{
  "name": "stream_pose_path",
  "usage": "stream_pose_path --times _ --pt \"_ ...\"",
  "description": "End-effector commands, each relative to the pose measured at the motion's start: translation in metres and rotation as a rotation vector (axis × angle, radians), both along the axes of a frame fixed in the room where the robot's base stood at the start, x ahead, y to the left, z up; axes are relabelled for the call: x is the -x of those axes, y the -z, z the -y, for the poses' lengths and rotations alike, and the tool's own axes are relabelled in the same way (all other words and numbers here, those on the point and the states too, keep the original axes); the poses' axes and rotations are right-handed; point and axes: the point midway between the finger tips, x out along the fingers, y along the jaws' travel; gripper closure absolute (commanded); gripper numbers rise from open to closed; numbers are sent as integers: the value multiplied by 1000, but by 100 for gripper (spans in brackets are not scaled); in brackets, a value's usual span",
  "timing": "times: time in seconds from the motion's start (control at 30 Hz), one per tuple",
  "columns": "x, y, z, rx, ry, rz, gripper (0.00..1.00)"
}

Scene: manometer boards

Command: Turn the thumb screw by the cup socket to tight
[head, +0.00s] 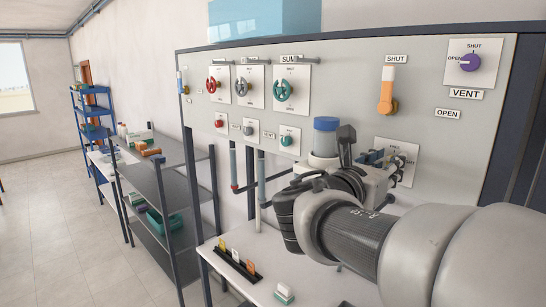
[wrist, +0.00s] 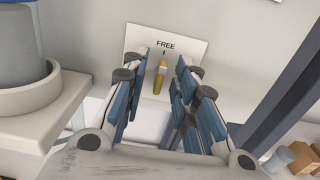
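The thumb screw (wrist: 157,84) shows in the wrist view as a narrow brass-yellow grip on a white plate (wrist: 190,48) marked FREE. The grip stands nearly upright, its upper end near the tick under FREE; any other mark is hidden. My gripper (wrist: 162,66) is open, with blue-padded fingers on both sides of the screw and gaps visible between. In the head view my gripper (head: 376,158) is in front of the plate (head: 409,153) and hides the screw. The cup socket (wrist: 40,98) is a pale ring at left, holding a blue-topped cup (head: 325,137).
A dark post (wrist: 285,98) stands right of the gripper. Below, a white bench (head: 247,250) holds small tagged items.

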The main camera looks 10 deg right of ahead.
Motion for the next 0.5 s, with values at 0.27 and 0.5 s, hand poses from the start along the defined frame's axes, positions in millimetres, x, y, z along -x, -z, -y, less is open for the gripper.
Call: stream_pose_path --times 0.27,0.5 --pt "-1 0 2 -1 0 -1 73" --pt "-1 0 2 0 0 0 88"
